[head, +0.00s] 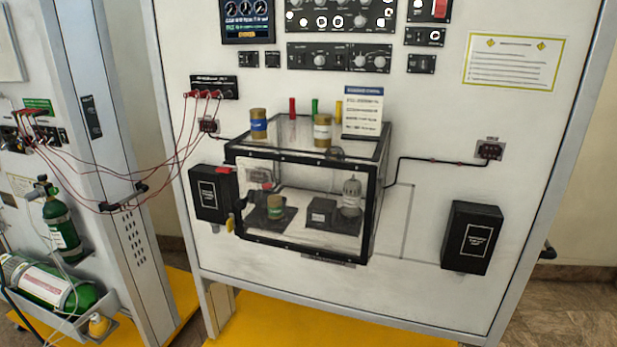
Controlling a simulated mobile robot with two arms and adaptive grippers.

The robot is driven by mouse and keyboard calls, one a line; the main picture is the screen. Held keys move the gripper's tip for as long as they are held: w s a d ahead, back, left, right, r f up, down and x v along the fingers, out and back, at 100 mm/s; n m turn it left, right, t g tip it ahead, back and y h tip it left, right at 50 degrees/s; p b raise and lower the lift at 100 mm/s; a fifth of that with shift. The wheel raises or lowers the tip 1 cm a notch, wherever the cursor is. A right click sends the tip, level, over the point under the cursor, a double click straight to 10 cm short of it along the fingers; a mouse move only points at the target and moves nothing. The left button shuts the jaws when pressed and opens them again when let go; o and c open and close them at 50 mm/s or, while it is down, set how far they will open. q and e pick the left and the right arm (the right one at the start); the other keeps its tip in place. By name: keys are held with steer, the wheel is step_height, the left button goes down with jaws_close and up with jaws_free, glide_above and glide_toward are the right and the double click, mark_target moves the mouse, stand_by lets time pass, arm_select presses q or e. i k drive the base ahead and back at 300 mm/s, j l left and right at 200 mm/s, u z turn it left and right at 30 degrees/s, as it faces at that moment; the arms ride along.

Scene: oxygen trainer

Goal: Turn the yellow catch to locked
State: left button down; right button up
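The yellow catch (230,223) is a small yellow piece at the lower left front edge of the clear, black-framed box (235,192). It looks roughly upright, but it is too small to tell whether it is locked. The box is fixed to the pale panel, and its front looks closed. Neither of my grippers is in view.
A black box (210,195) is mounted just left of the catch; another (472,237) is at the right. Jars (258,124) and coloured posts stand on the clear box. Red cables (165,172) hang at the left, near green cylinders (62,228). Space below the box is clear.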

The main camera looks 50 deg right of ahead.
mark_target(230, 222)
steer(key=z, duration=1.5)
steer(key=j, duration=0.1)
